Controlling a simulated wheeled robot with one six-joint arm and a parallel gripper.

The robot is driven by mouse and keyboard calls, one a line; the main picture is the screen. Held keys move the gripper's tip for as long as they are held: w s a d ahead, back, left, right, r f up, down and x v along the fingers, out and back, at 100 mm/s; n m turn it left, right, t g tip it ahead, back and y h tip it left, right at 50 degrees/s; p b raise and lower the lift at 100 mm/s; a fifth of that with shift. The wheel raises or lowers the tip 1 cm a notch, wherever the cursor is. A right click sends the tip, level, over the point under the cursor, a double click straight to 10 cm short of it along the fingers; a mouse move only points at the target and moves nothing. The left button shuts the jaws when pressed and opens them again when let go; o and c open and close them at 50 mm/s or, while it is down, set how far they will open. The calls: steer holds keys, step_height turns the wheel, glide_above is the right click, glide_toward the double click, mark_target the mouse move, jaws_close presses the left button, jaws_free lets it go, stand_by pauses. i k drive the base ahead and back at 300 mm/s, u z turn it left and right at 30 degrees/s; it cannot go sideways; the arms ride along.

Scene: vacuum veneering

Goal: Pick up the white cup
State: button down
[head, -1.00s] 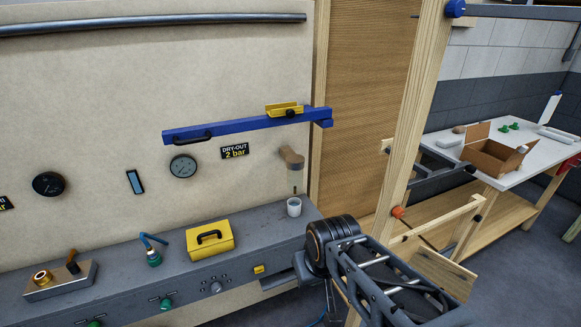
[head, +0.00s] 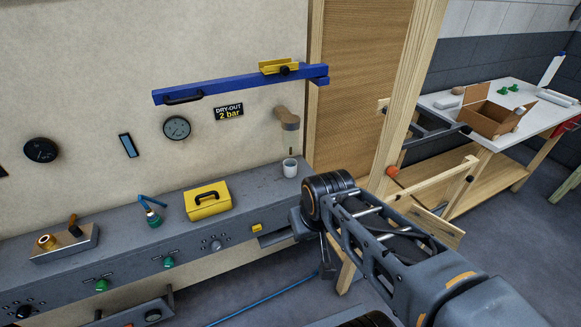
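The white cup (head: 290,168) stands upright on the right end of the grey bench ledge (head: 259,186), below a wooden spout-like fitting (head: 287,119) on the wall panel. It is small in the picture, and a thin tip hangs just above its mouth. My arm reaches in from the lower right, and its dark rounded joint is just right of and below the cup in the picture. My gripper's fingers cannot be made out; the arm links hide that end.
A yellow box with a black handle (head: 208,200) sits left of the cup. A blue-green fitting (head: 152,214) and a metal block (head: 64,244) stand further left. A blue bar (head: 240,84) crosses the panel above. A wooden post (head: 408,95) stands to the right. A white table (head: 470,132) is behind.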

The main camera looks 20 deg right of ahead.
mark_target(289, 165)
steer(key=z, duration=0.45)
steer(key=k, duration=0.55)
steer(key=z, duration=0.35)
steer(key=i, duration=0.95)
steer(key=u, duration=1.4)
steer(key=i, duration=0.75)
steer(key=u, duration=0.85)
